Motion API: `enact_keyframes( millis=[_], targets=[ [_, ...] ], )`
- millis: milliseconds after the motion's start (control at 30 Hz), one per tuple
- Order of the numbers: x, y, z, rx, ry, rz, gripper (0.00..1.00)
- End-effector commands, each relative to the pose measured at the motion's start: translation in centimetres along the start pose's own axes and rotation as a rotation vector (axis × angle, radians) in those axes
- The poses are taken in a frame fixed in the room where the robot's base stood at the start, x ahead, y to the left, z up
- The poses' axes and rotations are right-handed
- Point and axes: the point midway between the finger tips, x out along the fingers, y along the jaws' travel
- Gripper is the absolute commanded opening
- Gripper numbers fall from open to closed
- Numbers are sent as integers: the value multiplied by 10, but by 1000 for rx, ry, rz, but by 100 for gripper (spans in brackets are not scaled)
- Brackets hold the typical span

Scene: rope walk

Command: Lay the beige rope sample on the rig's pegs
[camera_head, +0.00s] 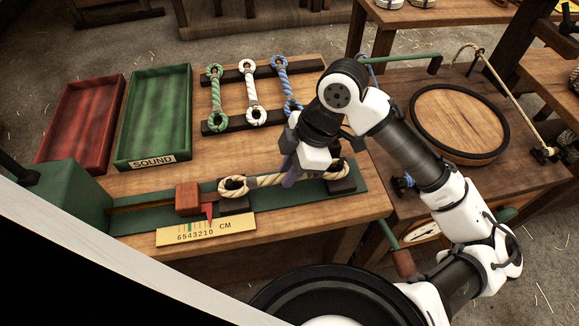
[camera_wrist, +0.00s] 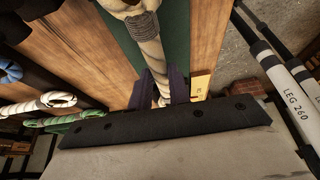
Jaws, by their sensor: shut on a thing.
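The beige rope sample (camera_head: 268,181) has a looped eye at each end and lies roughly level along the rig (camera_head: 139,219), a long green bed with a red block (camera_head: 188,196). Its left eye (camera_head: 234,187) is over a dark block beside the red block; its right eye is over another dark block (camera_head: 343,185) at the right. I cannot tell whether the eyes are around pegs. My gripper (camera_head: 290,174) is shut on the rope's middle, its purple fingers either side. The wrist view shows the rope (camera_wrist: 152,50) running between my fingers (camera_wrist: 161,92).
Green (camera_head: 214,96), white (camera_head: 250,94) and blue (camera_head: 286,84) rope samples lie on dark rails behind the rig. An empty red tray (camera_head: 111,86) and a green tray labelled SOUND (camera_head: 188,75) stand left. A yellow centimetre scale (camera_head: 206,231) is in front.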

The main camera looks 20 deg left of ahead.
Motion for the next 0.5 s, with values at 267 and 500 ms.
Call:
enact_keyframes(
  millis=[267,500],
  targets=[
    [2,0,1,0,1,0,0],
    [5,0,2,0,1,0,0]
  ],
)
